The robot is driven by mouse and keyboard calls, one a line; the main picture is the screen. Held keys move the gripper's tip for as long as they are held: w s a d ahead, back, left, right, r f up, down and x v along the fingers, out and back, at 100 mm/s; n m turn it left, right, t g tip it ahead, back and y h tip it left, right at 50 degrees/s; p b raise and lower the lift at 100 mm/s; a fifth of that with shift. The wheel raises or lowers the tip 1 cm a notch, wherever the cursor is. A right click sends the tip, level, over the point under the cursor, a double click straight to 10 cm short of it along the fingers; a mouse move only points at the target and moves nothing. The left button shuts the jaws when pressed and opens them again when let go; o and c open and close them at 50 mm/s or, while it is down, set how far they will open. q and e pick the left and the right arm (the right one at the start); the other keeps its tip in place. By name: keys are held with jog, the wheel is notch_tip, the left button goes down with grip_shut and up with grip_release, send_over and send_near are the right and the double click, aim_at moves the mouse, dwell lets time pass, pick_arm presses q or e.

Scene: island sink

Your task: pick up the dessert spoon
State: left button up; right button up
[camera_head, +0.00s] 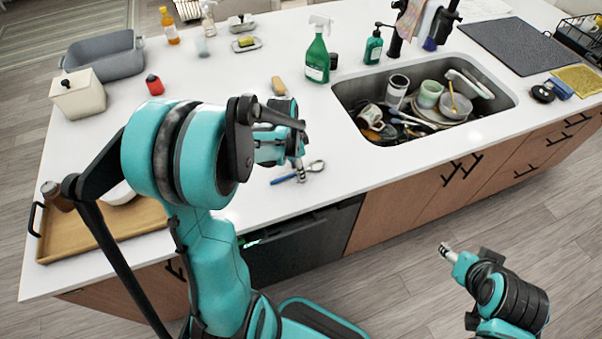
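A spoon with a metal bowl (316,166) and a blue handle lies on the white countertop, left of the sink and near the front edge. I take it to be the dessert spoon. My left gripper (300,174) points down over its middle and hides part of it. I cannot tell whether the fingers touch the spoon or how far apart they are. My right gripper (446,251) is in front of the island, over the floor and away from the spoon. Its fingers are too small to judge.
The sink (350,92) holds bowls, mugs and utensils. A green spray bottle (318,52) and a brush (278,86) stand or lie behind the spoon. A wooden tray (75,236) is at the left front. The counter beside the spoon is clear.

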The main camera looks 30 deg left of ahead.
pick_arm(q)
jog(key=shift+f, duration=0.15)
dwell(0.4)
grip_shut()
